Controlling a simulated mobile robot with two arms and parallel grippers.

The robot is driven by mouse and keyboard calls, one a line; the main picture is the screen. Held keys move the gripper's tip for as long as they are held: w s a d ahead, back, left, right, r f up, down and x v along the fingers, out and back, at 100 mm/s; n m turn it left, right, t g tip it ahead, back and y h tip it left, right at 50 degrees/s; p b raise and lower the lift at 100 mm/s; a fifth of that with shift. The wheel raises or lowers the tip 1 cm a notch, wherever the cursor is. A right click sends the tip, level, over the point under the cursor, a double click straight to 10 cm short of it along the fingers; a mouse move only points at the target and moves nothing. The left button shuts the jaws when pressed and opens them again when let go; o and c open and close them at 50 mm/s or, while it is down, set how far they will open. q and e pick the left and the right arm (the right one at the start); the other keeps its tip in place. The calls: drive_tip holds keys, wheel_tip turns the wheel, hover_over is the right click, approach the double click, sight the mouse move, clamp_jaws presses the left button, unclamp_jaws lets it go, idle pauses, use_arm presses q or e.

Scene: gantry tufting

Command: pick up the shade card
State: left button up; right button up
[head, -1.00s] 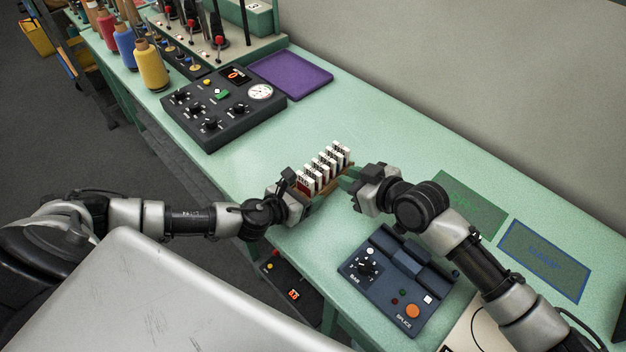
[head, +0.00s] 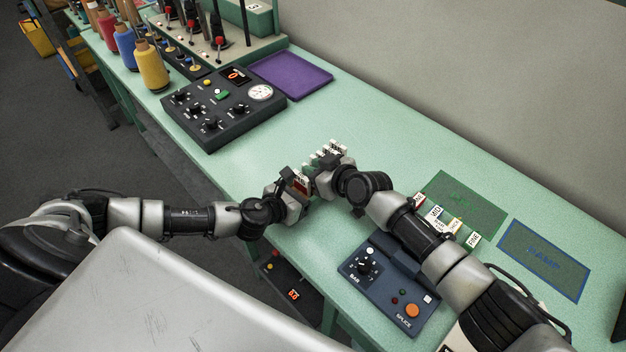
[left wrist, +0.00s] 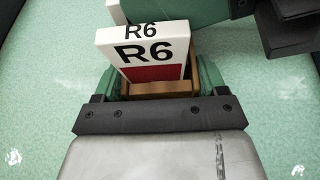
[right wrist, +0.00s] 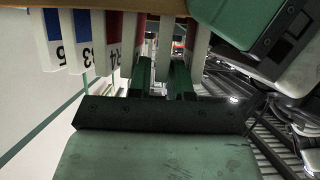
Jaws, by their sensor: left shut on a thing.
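The shade cards are white with coloured bands and stand in a wooden rack. My left gripper (head: 299,192) is shut on the near end of the rack (left wrist: 160,88) and holds it over the bench. The end card, marked R6 (left wrist: 146,55), stands between its fingers in the left wrist view. My right gripper (head: 319,178) is at the rack from the right and hides part of the card row (head: 331,150). In the right wrist view its green fingers (right wrist: 161,78) are apart, among the cards, with a card edge between them. Contact there is unclear.
More white labelled cards (head: 436,215) stand behind my right arm, by the green mat (head: 478,208). A blue mat (head: 545,262) lies farther right. A splice box (head: 375,275) sits in front; a dark control panel (head: 218,112) and purple pad (head: 290,75) lie at left.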

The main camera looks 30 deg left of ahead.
use_arm(q)
drive_tip(key=shift+d, duration=0.25)
use_arm(e)
drive_tip(key=shift+w+a+f, duration=0.1)
drive_tip(key=shift+a+f, duration=0.25)
drive_tip(key=shift+f, duration=0.1)
clamp_jaws()
drive_tip(key=shift+r, duration=0.1)
wheel_tip(320, 180, up, 10)
use_arm(q)
drive_tip(key=o, duration=1)
